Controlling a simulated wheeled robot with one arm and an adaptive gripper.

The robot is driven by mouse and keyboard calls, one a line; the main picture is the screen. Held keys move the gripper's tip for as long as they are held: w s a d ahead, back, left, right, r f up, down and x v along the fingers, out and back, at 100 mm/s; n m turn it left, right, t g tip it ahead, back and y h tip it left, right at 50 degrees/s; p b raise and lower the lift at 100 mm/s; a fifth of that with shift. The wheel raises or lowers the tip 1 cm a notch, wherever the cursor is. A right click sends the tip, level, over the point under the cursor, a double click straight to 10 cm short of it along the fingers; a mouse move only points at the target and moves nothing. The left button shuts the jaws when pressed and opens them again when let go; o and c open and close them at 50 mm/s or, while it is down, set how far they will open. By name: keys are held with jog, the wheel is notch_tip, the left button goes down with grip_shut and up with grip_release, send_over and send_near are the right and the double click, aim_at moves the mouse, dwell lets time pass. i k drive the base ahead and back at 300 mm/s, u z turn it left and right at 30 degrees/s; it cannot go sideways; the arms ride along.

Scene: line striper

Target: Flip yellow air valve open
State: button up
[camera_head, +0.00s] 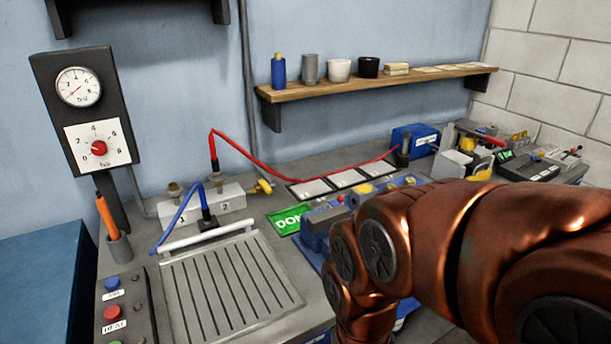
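A small yellow valve handle (264,187) sticks out of the right end of a grey manifold block (236,202) marked 1 and 2, at the back of the bench. I cannot tell from its angle whether it is open or closed. A blue hose (181,217) and a red hose (245,153) run close by the block. My copper-coloured arm fills the lower right, to the right of the valve and apart from it in the picture. My gripper is not visible.
A slatted grey plate (228,285) lies in front of the block. A gauge panel (83,110) and a cup (120,247) with an orange tool stand left. A wooden shelf (430,80) with containers hangs above. A button box (126,310) is front left.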

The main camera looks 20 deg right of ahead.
aim_at(269, 190)
jog(key=u, duration=1.6)
jog(key=k, duration=0.15)
jog(key=z, duration=0.4)
jog(key=i, duration=0.5)
